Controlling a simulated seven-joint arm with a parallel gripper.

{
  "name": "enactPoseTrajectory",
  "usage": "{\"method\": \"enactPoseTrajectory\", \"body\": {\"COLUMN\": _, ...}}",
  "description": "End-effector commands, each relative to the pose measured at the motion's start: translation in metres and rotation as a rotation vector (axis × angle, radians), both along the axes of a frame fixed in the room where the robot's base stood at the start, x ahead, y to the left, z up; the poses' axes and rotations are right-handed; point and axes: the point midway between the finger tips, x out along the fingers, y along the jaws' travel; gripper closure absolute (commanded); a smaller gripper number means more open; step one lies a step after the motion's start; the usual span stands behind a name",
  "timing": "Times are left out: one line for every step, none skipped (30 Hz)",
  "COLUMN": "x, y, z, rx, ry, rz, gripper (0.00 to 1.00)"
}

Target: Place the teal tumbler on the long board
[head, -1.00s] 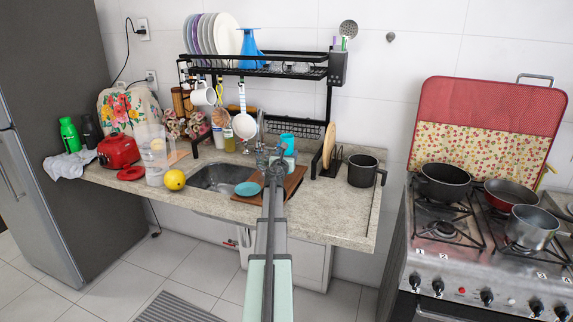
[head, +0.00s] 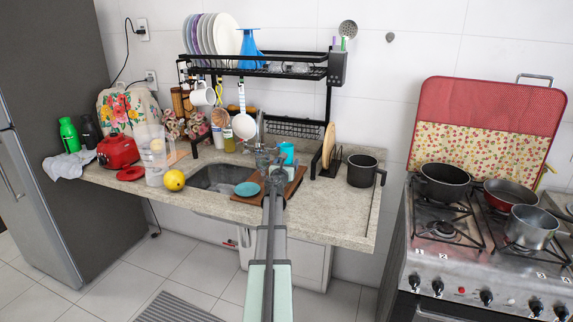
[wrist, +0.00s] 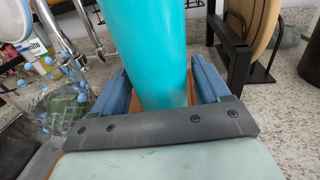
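The teal tumbler (head: 286,151) is upright over the back part of the brown long board (head: 293,187), right of the sink. In the wrist view the tumbler (wrist: 148,45) stands between the blue fingers of my gripper (wrist: 163,90), which is shut on it. In the head view my gripper (head: 275,175) is low over the board, and my arm hides part of the board and the tumbler's lower part. I cannot tell whether the tumbler's base touches the board.
A rack with a round wooden board (head: 329,146) and a dark pot (head: 362,170) are to the right. The shelf rack (head: 262,72) is above.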

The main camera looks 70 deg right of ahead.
Motion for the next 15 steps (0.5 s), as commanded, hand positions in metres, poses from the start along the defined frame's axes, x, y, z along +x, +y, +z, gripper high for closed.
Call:
{"method": "enactPoseTrajectory", "body": {"x": 0.0, "y": 0.0, "z": 0.0001, "rx": 0.0, "ry": 0.0, "rz": 0.0, "gripper": 0.2}}
{"method": "enactPoseTrajectory", "body": {"x": 0.0, "y": 0.0, "z": 0.0001, "rx": 0.0, "ry": 0.0, "rz": 0.0, "gripper": 0.17}}
{"method": "enactPoseTrajectory", "body": {"x": 0.0, "y": 0.0, "z": 0.0001, "rx": 0.0, "ry": 0.0, "rz": 0.0, "gripper": 0.13}}
{"method": "enactPoseTrajectory", "body": {"x": 0.0, "y": 0.0, "z": 0.0001, "rx": 0.0, "ry": 0.0, "rz": 0.0, "gripper": 0.13}}
{"method": "enactPoseTrajectory", "body": {"x": 0.0, "y": 0.0, "z": 0.0001, "rx": 0.0, "ry": 0.0, "rz": 0.0, "gripper": 0.13}}
{"method": "enactPoseTrajectory", "body": {"x": 0.0, "y": 0.0, "z": 0.0001, "rx": 0.0, "ry": 0.0, "rz": 0.0, "gripper": 0.13}}
{"method": "enactPoseTrajectory", "body": {"x": 0.0, "y": 0.0, "z": 0.0001, "rx": 0.0, "ry": 0.0, "rz": 0.0, "gripper": 0.13}}
{"method": "enactPoseTrajectory", "body": {"x": 0.0, "y": 0.0, "z": 0.0001, "rx": 0.0, "ry": 0.0, "rz": 0.0, "gripper": 0.13}}
{"method": "enactPoseTrajectory", "body": {"x": 0.0, "y": 0.0, "z": 0.0001, "rx": 0.0, "ry": 0.0, "rz": 0.0, "gripper": 0.13}}
{"method": "enactPoseTrajectory", "body": {"x": 0.0, "y": 0.0, "z": 0.0002, "rx": 0.0, "ry": 0.0, "rz": 0.0, "gripper": 0.13}}
{"method": "enactPoseTrajectory", "body": {"x": 0.0, "y": 0.0, "z": 0.0004, "rx": 0.0, "ry": 0.0, "rz": 0.0, "gripper": 0.13}}
{"method": "enactPoseTrajectory", "body": {"x": 0.0, "y": 0.0, "z": 0.0009, "rx": 0.0, "ry": -0.001, "rz": 0.0, "gripper": 0.13}}
{"method": "enactPoseTrajectory", "body": {"x": 0.0, "y": 0.0, "z": 0.0014, "rx": 0.0, "ry": -0.001, "rz": 0.0, "gripper": 0.13}}
{"method": "enactPoseTrajectory", "body": {"x": 0.0, "y": 0.0, "z": 0.0022, "rx": 0.0, "ry": -0.001, "rz": 0.0, "gripper": 0.13}}
{"method": "enactPoseTrajectory", "body": {"x": -0.0001, "y": 0.0007, "z": 0.0032, "rx": 0.0, "ry": 0.0, "rz": 0.0, "gripper": 0.13}}
